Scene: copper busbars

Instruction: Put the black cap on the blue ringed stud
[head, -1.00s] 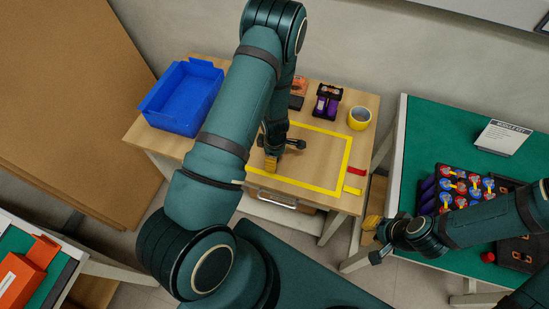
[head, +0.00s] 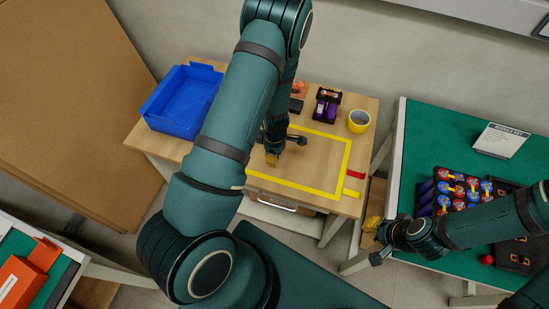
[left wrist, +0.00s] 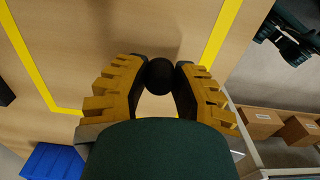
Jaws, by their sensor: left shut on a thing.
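My left gripper (head: 271,160) is over the yellow-taped area of the wooden table. In the left wrist view its yellow fingers (left wrist: 158,88) are shut on a round black cap (left wrist: 160,72). The cap sits between the fingertips, above bare wood. Studs with red and blue rings (head: 445,187) stand on a purple and black module on the green table at right. Which blue ringed stud is meant is unclear. My right gripper (head: 374,238) is beside that table's left edge; its fingertips are too unclear to judge.
A blue bin (head: 183,100), a small purple-black module (head: 327,104) and a yellow tape roll (head: 359,121) stand on the wooden table. A white sign (head: 502,140), a black tray (head: 518,248) and a red round piece (head: 487,260) are on the green table. The taped area is mostly clear.

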